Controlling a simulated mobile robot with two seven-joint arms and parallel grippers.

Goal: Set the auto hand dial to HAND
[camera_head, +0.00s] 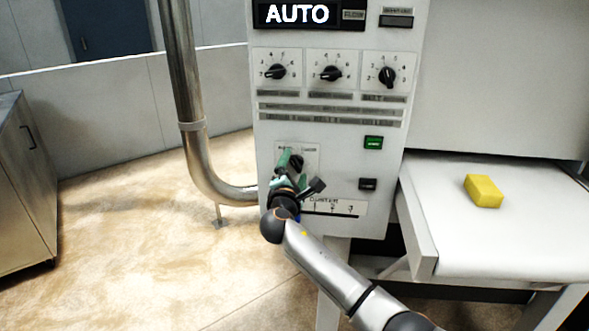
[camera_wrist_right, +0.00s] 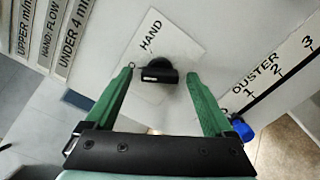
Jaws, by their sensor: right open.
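The auto hand dial (camera_head: 297,162) is a black knob on a white plate low on the machine's front panel. In the right wrist view the dial (camera_wrist_right: 159,72) shows beneath the printed word HAND. The display (camera_head: 297,14) at the top of the panel reads AUTO. My right gripper (camera_head: 292,167) is at the dial, its green fingers partly covering the plate. In the wrist view the open fingers (camera_wrist_right: 159,75) stand on either side of the knob, with a gap showing on both sides. How deep the knob sits between them is unclear. My left gripper is out of view.
Three black dials (camera_head: 331,73) sit in a row above. A lit green button (camera_head: 373,143) and a dark switch (camera_head: 367,184) are to the right. A blue knob (camera_wrist_right: 243,130) sits on the slider scale. A yellow block (camera_head: 483,191) lies on the white table (camera_head: 470,250).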

